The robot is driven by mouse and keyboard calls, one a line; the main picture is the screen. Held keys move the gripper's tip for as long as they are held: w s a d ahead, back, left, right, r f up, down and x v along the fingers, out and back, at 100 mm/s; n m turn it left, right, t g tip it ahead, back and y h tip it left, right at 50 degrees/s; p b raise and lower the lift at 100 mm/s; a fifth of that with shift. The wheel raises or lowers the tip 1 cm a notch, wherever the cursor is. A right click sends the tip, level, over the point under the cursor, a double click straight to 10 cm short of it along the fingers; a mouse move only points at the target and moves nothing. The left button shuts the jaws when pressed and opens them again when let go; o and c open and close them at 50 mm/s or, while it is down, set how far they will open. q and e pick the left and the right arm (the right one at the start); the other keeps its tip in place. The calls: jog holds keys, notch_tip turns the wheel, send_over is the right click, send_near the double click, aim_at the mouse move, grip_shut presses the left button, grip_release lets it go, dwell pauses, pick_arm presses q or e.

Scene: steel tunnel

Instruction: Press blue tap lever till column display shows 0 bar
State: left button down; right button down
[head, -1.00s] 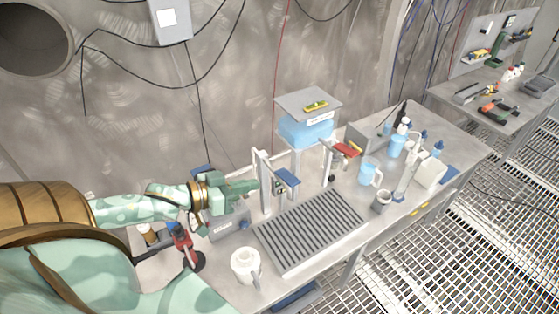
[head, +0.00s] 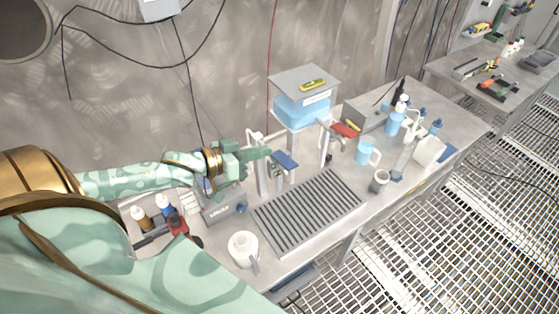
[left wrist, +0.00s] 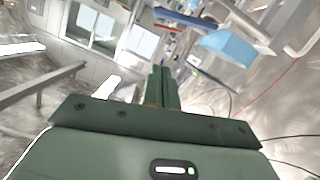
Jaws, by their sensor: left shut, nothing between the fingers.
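The blue tap lever (head: 285,160) sticks out at the top of a pale metal tap column (head: 263,180) behind the grey drain grate (head: 308,210). My left gripper (head: 266,152) is shut and empty. Its fingertips are at the column's top, just left of the lever and about level with it or slightly above; I cannot tell whether they touch anything. In the left wrist view the shut fingers (left wrist: 161,72) point forward, with a gap below the blue parts beyond. The column display cannot be read in either view. My right gripper is not in view.
A red lever (head: 345,130) is on a second tap to the right, beside a blue water tank (head: 302,110). A white jug (head: 243,248) stands left of the grate. A blue jug (head: 367,153) and a cup (head: 379,181) stand on its right. The grate is clear.

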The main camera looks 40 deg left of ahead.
pick_arm(q)
send_over(284, 160)
jog(key=s, duration=0.2)
jog(key=f, duration=0.5)
jog(key=shift+s+d, duration=0.25)
jog(key=shift+s, duration=0.15)
jog(key=shift+a+f, duration=0.1)
